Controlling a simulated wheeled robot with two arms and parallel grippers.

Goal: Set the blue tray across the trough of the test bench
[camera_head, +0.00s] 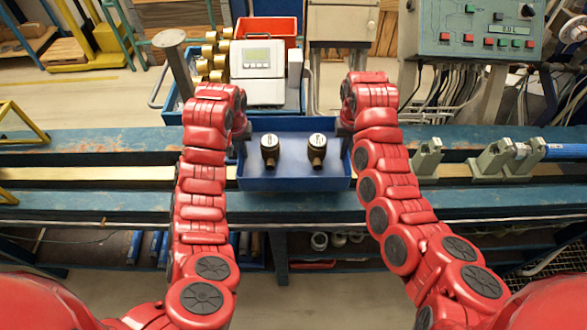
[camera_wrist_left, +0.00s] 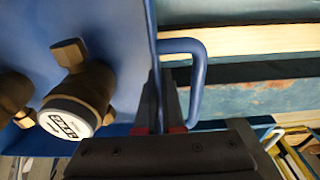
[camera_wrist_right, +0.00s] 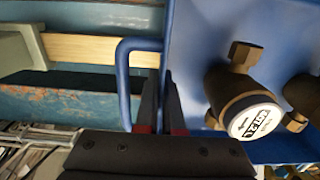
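The blue tray (camera_head: 293,184) is over the trough of the test bench (camera_head: 120,173), between the blue rails; I cannot tell whether it rests on them. Two dark brass meters, a left one (camera_head: 269,152) and a right one (camera_head: 317,151), stand in it. My left gripper (camera_wrist_left: 160,105) is closed around the tray's left end wall, beside a blue loop handle (camera_wrist_left: 198,75). My right gripper (camera_wrist_right: 160,105) is closed around the right end wall, beside the other handle (camera_wrist_right: 124,85). In the head view my forearms partly hide both ends.
Grey clamp blocks (camera_head: 495,160) and a blue cylinder (camera_head: 566,151) stand on the bench at right. Behind the tray are a white box with a display (camera_head: 257,60), a red bin (camera_head: 268,28) and brass meters (camera_head: 213,62). A control panel (camera_head: 480,28) stands back right. The bench left of my arms is clear.

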